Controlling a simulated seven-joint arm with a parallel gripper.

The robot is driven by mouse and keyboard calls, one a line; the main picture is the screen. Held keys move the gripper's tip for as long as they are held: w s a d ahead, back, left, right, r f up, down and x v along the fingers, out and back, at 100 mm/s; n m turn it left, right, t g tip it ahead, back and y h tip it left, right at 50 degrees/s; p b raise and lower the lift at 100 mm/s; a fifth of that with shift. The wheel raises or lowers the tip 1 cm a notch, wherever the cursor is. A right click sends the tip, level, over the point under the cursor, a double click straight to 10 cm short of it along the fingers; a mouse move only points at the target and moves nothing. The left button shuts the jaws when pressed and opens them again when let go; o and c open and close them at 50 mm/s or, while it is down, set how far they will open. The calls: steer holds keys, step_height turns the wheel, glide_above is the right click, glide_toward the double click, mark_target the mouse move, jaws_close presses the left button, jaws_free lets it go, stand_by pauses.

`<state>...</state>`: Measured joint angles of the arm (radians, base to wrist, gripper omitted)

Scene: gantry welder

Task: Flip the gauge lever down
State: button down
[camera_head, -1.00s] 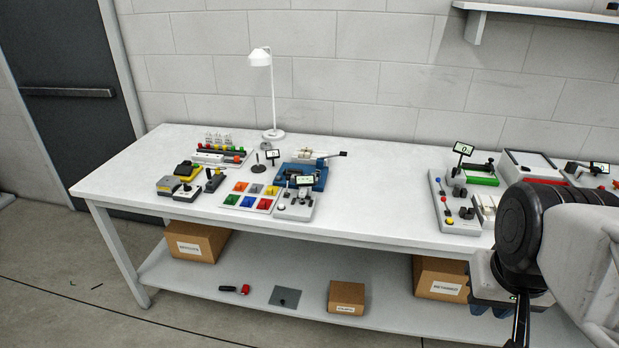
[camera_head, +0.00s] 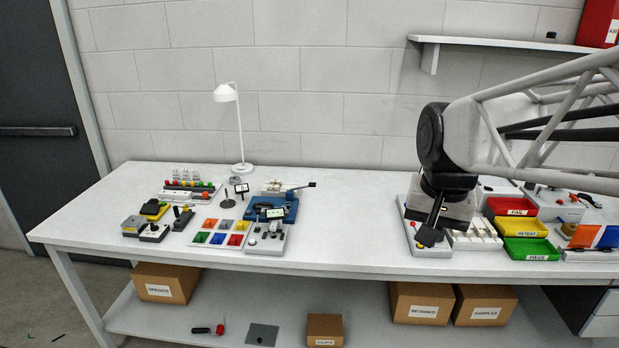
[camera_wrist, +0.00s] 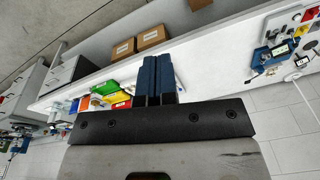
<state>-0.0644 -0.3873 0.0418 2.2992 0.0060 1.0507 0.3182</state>
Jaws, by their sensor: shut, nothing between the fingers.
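A blue bench fixture (camera_head: 285,209) stands mid-left on the white table; a lever with a black grip (camera_head: 311,185) sticks out to its right, near level. A small display (camera_head: 276,213) stands at its front. I cannot tell for sure whether this is the gauge lever. The blue fixture also shows at the right of the wrist view (camera_wrist: 277,52). My gripper (camera_head: 430,236) is over the right part of the table, well right of the lever. Its blue fingers (camera_wrist: 159,78) are together and empty in the wrist view. My arm hides a grey fixture (camera_head: 412,240) behind it.
A white lamp (camera_head: 240,135) stands behind the blue fixture. Coloured tiles (camera_head: 220,232) and small switch boxes lie to its left. Red, yellow and green trays (camera_head: 526,249) are at the right. The table (camera_head: 345,230) is clear between the blue fixture and my gripper.

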steer(key=w+a+r+m+g, duration=0.1)
steer(key=w+a+m, duration=0.1)
steer(key=w+a, duration=0.65)
steer(key=w+a+m+g, duration=0.1)
steer(key=w+a+m, duration=0.15)
steer(key=w, duration=1.15)
steer(key=w+a+r+m+g, duration=0.1)
steer(key=w+a+m, duration=0.1)
steer(key=w+a, duration=0.65)
steer(key=w+a+f+m+g, duration=0.1)
steer(key=w+a+f+m, duration=0.2)
steer(key=w+a+f, duration=0.6)
steer(key=w+a+f+m+g, duration=0.1)
steer(key=w+a+f+m, duration=0.3)
steer(key=w+a+f, duration=0.5)
steer(key=shift+w+a+f+g+h, duration=0.3)
steer(key=shift+w+a+f+h, duration=0.1)
steer(key=shift+w+a, duration=2.6)
steer(key=shift+s+a, duration=0.15)
steer(key=shift+s, duration=0.05)
steer(key=shift+f, duration=0.1)
